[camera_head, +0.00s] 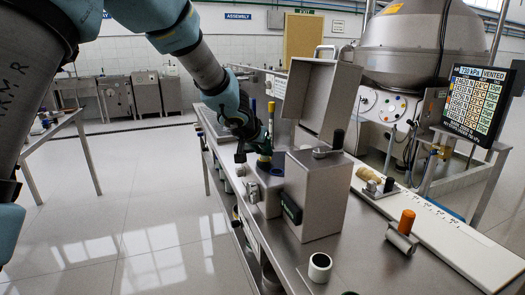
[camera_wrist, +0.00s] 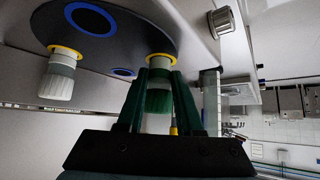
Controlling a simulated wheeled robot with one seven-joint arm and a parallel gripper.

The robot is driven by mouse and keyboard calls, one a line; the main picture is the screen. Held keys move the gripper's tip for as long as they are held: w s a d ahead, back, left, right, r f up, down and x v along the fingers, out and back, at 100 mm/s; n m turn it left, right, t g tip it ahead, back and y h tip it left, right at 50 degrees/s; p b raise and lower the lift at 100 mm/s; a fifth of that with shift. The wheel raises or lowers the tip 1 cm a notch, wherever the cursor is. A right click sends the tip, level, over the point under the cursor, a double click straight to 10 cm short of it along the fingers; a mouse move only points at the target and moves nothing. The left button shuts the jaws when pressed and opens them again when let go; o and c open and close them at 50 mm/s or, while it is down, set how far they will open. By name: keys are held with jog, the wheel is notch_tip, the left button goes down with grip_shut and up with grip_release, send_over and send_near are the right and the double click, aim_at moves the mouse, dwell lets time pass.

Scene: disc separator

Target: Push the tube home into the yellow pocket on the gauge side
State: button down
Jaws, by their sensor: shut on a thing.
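In the wrist view a dark round disc (camera_wrist: 130,22) carries blue-ringed pockets (camera_wrist: 90,19) and two yellow-ringed pockets. My gripper (camera_wrist: 158,85) is shut on a tube (camera_wrist: 159,101) with a green band and pale ends. The tube's end meets the yellow pocket (camera_wrist: 160,58) nearer the round metal fitting; its seating depth cannot be told. A second white-capped tube (camera_wrist: 57,83) stands in the other yellow pocket (camera_wrist: 65,52). In the head view my gripper (camera_head: 262,150) is beside the steel box on the bench, and the disc is hardly visible there.
The steel box (camera_head: 318,195) with its raised lid (camera_head: 322,95) stands close right of my gripper. A round metal fitting (camera_wrist: 222,20) is near the disc. Floor at left is clear.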

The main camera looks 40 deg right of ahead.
jog(key=shift+f, duration=0.2)
jog(key=shift+c, duration=2.4)
grip_release()
jog(key=d+r+p+v, duration=0.2)
jog(key=p+v, duration=0.4)
jog(key=v, duration=0.7)
jog(key=shift+w+a+r, duration=0.25)
jog(key=shift+a, duration=0.05)
